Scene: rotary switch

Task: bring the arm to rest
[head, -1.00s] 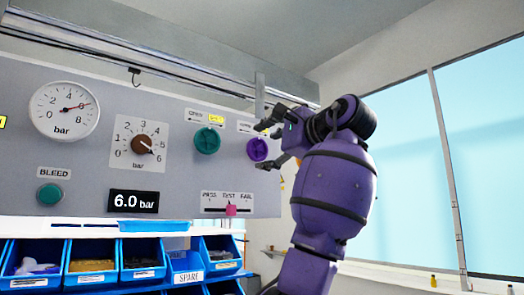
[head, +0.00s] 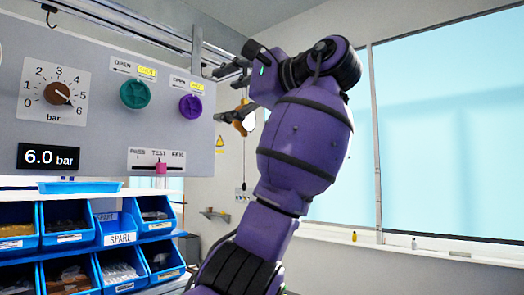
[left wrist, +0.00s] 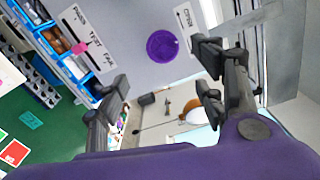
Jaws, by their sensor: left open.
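My left gripper (head: 222,94) is open and empty, just right of the grey panel's edge in the head view. Its fingers point left toward the purple knob (head: 191,106) and are apart from it. In the left wrist view the open fingers (left wrist: 160,83) frame a gap, with the purple knob (left wrist: 162,46) beyond them. The brown rotary switch (head: 57,93) on the panel (head: 100,110) has its pointer near 6, and the display (head: 48,157) reads 6.0 bar. My right gripper is not in view.
A green knob (head: 135,94) and a pink slider (head: 160,168) near TEST are on the panel. Blue bins (head: 118,238) with small parts stand below. A rail (head: 150,28) runs above. The floor (left wrist: 40,130) looks green, and a bright window (head: 450,130) is at right.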

